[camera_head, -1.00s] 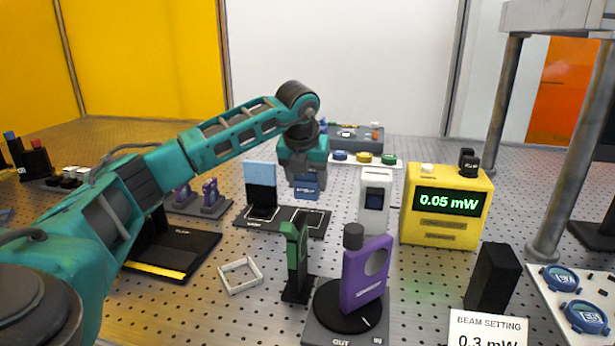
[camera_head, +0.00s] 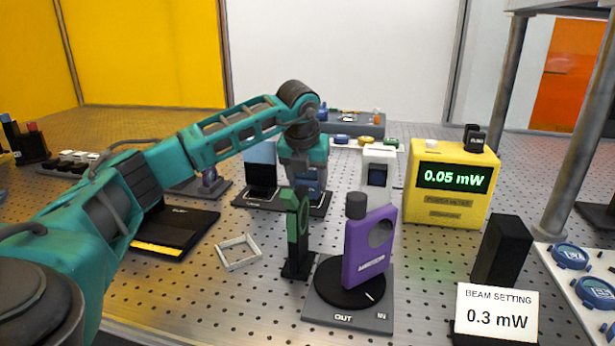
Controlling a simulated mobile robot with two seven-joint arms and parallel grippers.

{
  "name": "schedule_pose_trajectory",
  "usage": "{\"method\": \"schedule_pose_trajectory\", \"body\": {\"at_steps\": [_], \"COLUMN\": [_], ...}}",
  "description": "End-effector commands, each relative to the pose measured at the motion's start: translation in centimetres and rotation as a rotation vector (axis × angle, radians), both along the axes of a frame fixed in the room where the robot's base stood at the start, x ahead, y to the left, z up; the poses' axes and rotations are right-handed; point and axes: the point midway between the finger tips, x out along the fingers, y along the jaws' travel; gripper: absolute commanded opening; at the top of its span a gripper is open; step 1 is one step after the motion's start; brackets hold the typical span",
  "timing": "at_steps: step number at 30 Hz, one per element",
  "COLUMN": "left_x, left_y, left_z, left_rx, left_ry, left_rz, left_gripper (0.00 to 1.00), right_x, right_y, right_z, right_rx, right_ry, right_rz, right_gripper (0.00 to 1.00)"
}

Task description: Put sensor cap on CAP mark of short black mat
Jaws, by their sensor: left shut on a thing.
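My left gripper (camera_head: 306,176) hangs pointing down at the right part of a short black mat (camera_head: 268,205), partly hidden behind the green holder. It is shut on a blue piece (camera_head: 309,183) that looks like the sensor cap. The blue piece is close over the mat; I cannot tell whether it touches. A black stand with a light blue top (camera_head: 261,173) is on the mat's left part. The CAP mark is not readable from here. A white sensor head (camera_head: 378,172) with a dark window stands right of the mat. My right gripper is not in view.
A green holder (camera_head: 297,225) and a purple mirror mount (camera_head: 368,255) stand in front. A yellow power meter (camera_head: 448,200) reads 0.05 mW. A black block (camera_head: 500,250) is at right. A white square frame (camera_head: 238,253) and a yellow-striped black mat (camera_head: 178,228) lie left.

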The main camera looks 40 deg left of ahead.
Motion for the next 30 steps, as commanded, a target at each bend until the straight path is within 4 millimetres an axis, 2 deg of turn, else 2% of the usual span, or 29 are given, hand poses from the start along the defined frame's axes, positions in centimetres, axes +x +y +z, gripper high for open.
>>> {"method": "schedule_pose_trajectory", "body": {"at_steps": [25, 26, 30], "left_x": [-0.01, 0.00, 0.00], "left_y": [0.02, 0.02, 0.01], "left_z": [-0.80, -0.79, -0.75], "left_rx": [0.000, 0.000, 0.000], "left_ry": [-0.001, -0.001, -0.001], "left_rz": [0.000, 0.000, 0.000], "left_gripper": [0.30, 0.60, 0.73], "right_x": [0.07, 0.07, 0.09], "right_y": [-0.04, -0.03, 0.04], "right_z": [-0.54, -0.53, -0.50], "right_rx": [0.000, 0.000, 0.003], "right_ry": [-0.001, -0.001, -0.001], "right_rz": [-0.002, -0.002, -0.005], "right_gripper": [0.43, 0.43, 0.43]}}
